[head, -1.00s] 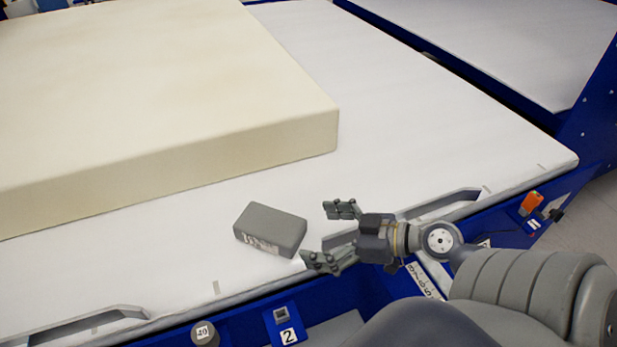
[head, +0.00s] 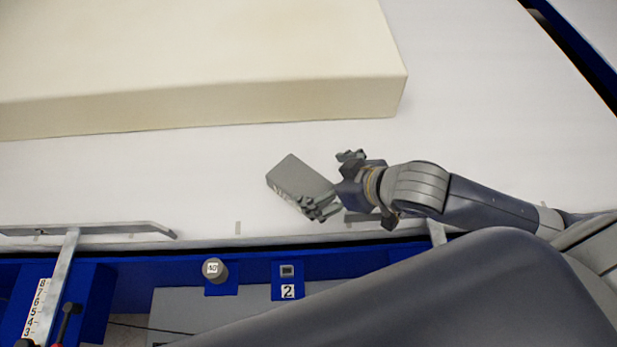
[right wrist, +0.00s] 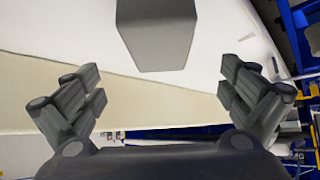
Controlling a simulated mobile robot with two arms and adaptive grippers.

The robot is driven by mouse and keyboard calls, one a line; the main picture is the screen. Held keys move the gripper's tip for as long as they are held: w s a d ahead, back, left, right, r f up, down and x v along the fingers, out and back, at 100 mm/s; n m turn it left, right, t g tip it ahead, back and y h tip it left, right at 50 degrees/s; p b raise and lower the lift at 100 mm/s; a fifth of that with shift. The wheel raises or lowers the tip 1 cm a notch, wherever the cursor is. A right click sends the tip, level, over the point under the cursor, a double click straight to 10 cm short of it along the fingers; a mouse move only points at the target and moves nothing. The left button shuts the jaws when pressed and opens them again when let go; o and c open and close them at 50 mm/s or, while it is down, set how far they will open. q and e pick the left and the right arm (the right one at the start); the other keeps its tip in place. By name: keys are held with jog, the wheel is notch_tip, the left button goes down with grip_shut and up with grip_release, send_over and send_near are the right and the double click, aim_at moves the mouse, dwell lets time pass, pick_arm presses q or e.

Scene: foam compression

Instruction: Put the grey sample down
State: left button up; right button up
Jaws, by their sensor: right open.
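The grey sample (head: 299,178) is a grey block with a printed label on its front side. It lies on the white table top (head: 480,130), in front of the big foam block. My right gripper (head: 334,183) is open at the sample's right end, its near finger overlapping the label corner in the head view. In the right wrist view the sample (right wrist: 157,32) shows beyond the spread fingers (right wrist: 161,92), with nothing between the fingertips. I cannot tell whether a finger touches it. My left gripper is not in view.
A large cream foam block (head: 230,105) covers the back left of the table. White surface is free to the right.

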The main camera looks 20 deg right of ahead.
aim_at(305, 184)
jog(key=x, duration=0.4)
jog(key=shift+a, duration=0.25)
jog(key=shift+d+f+x, duration=0.1)
jog(key=shift+d+x, duration=0.05)
jog(key=shift+x, duration=0.85)
jog(key=shift+d+f+x, duration=0.1)
jog(key=shift+x, duration=0.9)
jog(key=shift+d+f+x, duration=0.1)
jog(key=shift+d+x, duration=0.05)
jog(key=shift+x, duration=0.85)
jog(key=shift+s, duration=0.1)
jog(key=shift+c, duration=0.3)
jog(key=c, duration=1)
jog(key=shift+c, duration=0.4)
